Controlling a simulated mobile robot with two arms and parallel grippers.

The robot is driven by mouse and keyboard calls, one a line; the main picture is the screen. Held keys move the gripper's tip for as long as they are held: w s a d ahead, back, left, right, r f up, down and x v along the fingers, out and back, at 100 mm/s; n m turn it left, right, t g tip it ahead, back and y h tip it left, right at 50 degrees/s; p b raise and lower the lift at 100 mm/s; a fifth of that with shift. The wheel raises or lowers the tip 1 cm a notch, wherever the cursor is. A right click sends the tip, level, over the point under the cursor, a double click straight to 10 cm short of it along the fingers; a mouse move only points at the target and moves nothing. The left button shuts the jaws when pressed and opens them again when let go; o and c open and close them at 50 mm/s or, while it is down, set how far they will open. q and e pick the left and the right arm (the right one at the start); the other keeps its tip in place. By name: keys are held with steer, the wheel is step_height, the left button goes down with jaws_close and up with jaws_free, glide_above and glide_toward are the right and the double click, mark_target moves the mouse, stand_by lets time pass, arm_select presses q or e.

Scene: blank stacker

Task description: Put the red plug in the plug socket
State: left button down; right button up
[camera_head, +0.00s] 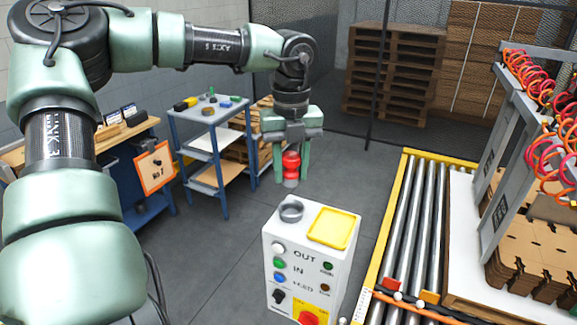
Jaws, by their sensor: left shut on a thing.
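The red plug (291,161) is held between the fingers of my left gripper (292,166), with a grey end pointing down. The plug hangs upright in the air, beyond and above the white control box in the picture. The plug socket (291,211) looks like the grey ring on top of the white control box (290,250), to the left of a yellow square tray (332,228). The gripper and plug are apart from the socket. My right gripper does not show.
A roller conveyor (396,230) with a yellow edge stands right of the box, with stacked cardboard (535,255) beside it. A blue shelf cart (211,140) stands behind at left, near a workbench (150,128). Wooden pallets (395,70) stand at the back. Grey floor lies between.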

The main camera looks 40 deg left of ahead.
mark_target(292, 184)
arm_select(q)
steer(key=shift+f, duration=0.45)
steer(key=shift+w+f+b, duration=0.15)
steer(key=shift+f+b, duration=0.15)
steer(key=shift+f, duration=0.05)
step_height(292, 184, down, 2)
steer(key=shift+w+f+b, duration=0.1)
steer(key=shift+b, duration=0.35)
steer(key=shift+f, duration=0.25)
steer(key=shift+f+b, duration=0.75)
steer(key=shift+b, duration=0.05)
steer(key=shift+f+b, duration=0.55)
steer(key=shift+b, duration=0.1)
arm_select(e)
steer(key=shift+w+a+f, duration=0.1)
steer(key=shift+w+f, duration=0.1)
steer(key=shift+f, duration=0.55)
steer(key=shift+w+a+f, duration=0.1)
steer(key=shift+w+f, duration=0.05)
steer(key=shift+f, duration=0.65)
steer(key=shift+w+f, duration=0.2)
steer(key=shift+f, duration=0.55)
arm_select(q)
steer(key=shift+f+b, duration=0.35)
steer(key=shift+f, duration=0.05)
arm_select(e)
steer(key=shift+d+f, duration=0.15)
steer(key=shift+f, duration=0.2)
